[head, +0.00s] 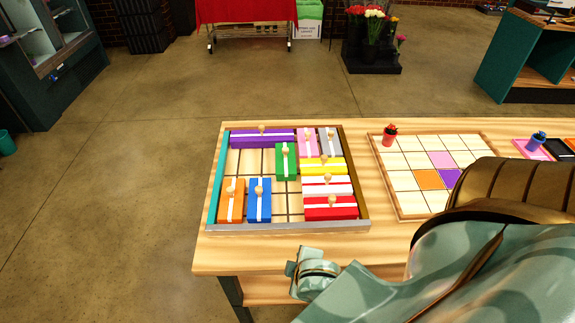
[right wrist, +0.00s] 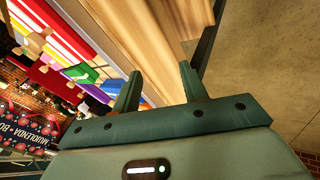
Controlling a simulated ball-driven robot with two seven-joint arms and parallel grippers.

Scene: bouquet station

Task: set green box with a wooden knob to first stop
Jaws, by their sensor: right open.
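The green box (head: 280,165) lies lengthwise front to back in the framed tray (head: 222,160), with a white stripe and a wooden knob on top. It is just in front of the right end of the purple box (head: 255,142) and left of the yellow box (head: 313,169). Bare tray floor shows in front of it. My right gripper (right wrist: 157,84) is open and empty in the right wrist view, with the tray's boxes off to its left. In the head view my right arm covers the lower right; its fingers do not show clearly. My left gripper is not in view.
Orange (head: 230,207) and blue (head: 259,207) boxes stand front left in the tray. White (head: 327,190) and red (head: 329,213) boxes are front right; pink (head: 308,147) and grey (head: 330,149) ones are back right. A tiled board (head: 410,205) lies right of the tray.

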